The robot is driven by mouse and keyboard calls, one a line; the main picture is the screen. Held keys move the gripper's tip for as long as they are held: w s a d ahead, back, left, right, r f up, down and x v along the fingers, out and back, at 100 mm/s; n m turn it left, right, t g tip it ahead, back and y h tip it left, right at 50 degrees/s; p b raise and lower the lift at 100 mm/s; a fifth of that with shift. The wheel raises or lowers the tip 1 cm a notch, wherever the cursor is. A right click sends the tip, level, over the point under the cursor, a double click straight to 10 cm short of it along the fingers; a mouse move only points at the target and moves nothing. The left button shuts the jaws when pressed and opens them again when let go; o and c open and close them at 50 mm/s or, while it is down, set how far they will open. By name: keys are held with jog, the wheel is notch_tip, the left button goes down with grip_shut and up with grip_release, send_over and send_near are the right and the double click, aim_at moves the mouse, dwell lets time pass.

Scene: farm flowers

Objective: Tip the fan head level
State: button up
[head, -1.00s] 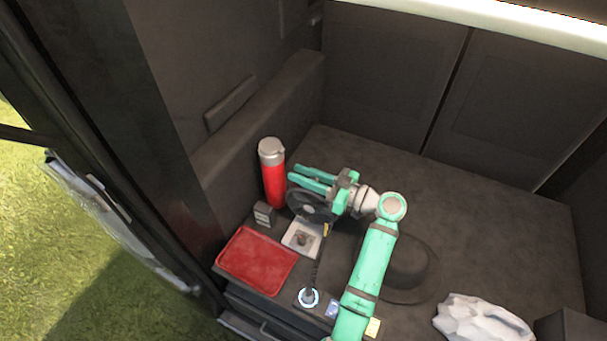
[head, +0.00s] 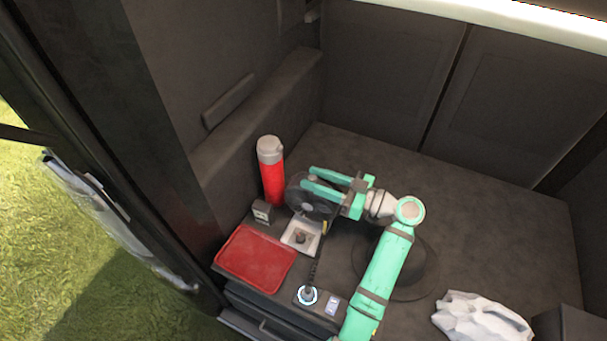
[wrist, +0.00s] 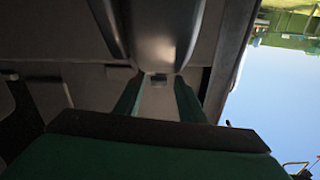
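The fan head (head: 300,205) is a dark round disc in the head view, on the console between the red bottle and my arm. Its face looks tilted; how far from level I cannot tell. My gripper (head: 309,179) is open, its two green fingers apart and reaching left over the upper part of the disc. Whether they touch it I cannot tell. The fingers hide part of the disc. In the wrist view my gripper (wrist: 158,90) shows both fingers spread, with a grey rounded shape beyond them that I cannot identify.
A red bottle (head: 272,180) with a grey cap stands just left of the fan. A small dark box (head: 261,211), a white square holder (head: 293,243) and a red tray (head: 256,261) lie in front. A crumpled white item (head: 482,318) is at right. The console behind is clear.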

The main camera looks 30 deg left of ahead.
jog(key=d, duration=0.5)
jog(key=shift+d, duration=0.35)
